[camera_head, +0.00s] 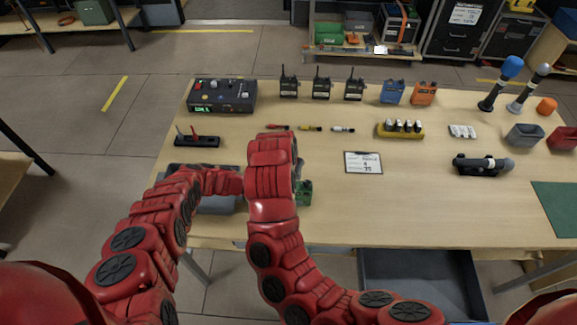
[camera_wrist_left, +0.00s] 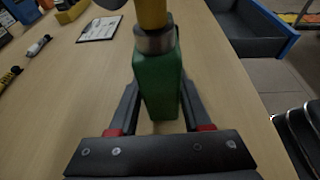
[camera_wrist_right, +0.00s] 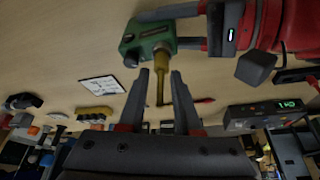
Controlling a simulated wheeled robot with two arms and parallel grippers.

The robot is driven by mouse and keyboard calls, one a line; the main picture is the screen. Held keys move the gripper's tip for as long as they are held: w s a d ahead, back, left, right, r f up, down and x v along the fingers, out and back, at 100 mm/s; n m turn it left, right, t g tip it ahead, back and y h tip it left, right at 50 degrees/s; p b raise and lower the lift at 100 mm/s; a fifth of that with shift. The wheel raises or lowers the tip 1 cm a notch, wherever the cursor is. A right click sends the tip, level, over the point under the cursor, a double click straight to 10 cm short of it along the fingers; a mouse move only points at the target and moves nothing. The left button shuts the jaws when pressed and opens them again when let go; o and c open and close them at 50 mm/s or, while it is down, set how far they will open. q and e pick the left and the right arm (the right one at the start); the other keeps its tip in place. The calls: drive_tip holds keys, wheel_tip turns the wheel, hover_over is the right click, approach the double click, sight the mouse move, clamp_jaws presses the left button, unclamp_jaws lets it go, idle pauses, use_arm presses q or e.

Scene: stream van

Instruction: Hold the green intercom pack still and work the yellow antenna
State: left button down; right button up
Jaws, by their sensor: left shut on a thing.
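The green intercom pack (camera_head: 304,192) shows in the head view beside my right arm, which hides most of it. In the left wrist view the pack (camera_wrist_left: 158,85) stands between the fingers of my left gripper (camera_wrist_left: 159,98), which is shut on it. The right wrist view shows the pack (camera_wrist_right: 146,42) and the left gripper (camera_wrist_right: 185,28) on it from the right. The yellow antenna (camera_wrist_right: 160,86) sticks out of the pack through a metal collar. My right gripper (camera_wrist_right: 160,74) is open, one finger on each side of the antenna, with gaps visible.
A grey tray (camera_head: 215,205) lies under my left arm. A clipboard (camera_head: 363,162), markers (camera_head: 311,128) and a control box (camera_head: 222,96) lie on the table. Black radios (camera_head: 321,84) stand at the back. Clear tabletop lies right of the pack.

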drive_tip(key=shift+x, duration=1.2)
clamp_jaws()
